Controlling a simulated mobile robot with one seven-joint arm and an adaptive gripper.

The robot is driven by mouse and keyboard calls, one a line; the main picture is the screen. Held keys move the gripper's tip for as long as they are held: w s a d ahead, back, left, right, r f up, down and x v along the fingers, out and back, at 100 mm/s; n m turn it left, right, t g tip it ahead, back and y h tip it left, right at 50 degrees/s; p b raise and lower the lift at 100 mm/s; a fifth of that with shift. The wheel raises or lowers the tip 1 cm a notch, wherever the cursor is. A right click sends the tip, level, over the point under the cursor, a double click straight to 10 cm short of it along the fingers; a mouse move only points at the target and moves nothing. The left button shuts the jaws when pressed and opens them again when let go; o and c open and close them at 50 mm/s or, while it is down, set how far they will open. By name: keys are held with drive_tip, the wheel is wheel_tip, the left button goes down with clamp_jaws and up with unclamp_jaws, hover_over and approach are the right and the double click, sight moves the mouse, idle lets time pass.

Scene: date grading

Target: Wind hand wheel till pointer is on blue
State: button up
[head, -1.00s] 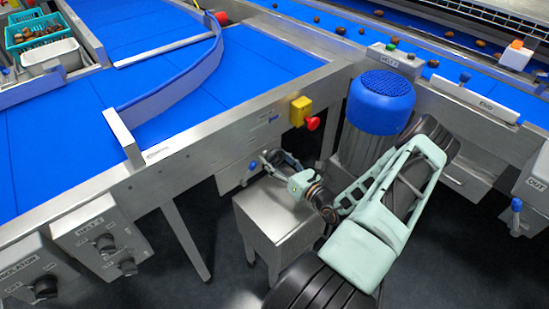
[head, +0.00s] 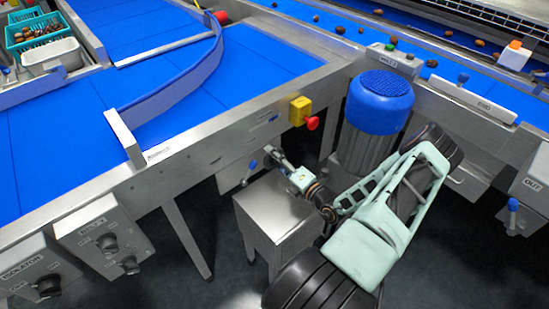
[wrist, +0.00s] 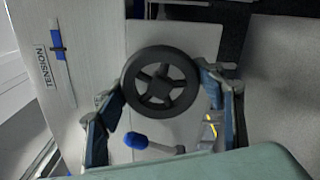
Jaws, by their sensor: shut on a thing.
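The black spoked hand wheel (wrist: 160,82) sits on a grey panel in the wrist view. My gripper (wrist: 163,90) is shut on its rim, with one finger on the left side and one on the right. The TENSION scale (wrist: 58,60) is a narrow slot left of the wheel with a blue patch (wrist: 56,38) towards its upper end. In the head view my gripper (head: 276,158) reaches the panel under the belt edge and hides the wheel.
A blue-knobbed lever (wrist: 136,140) sticks out just below the wheel, near the fingers. A grey metal box (head: 275,210) stands under my wrist. A yellow box with a red button (head: 312,123) and a blue-topped motor (head: 380,100) are close to the right.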

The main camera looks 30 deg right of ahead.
drive_tip(key=m, duration=0.5)
idle(0.5)
drive_tip(key=o, duration=1.2)
drive_tip(key=shift+c, duration=0.2)
drive_tip(key=shift+s, duration=0.1)
drive_tip(key=s, duration=0.4)
drive_tip(key=s+d, duration=0.1)
drive_tip(key=s, duration=0.6)
drive_tip(key=shift+s+d, duration=0.3)
drive_tip(key=shift+s, duration=0.05)
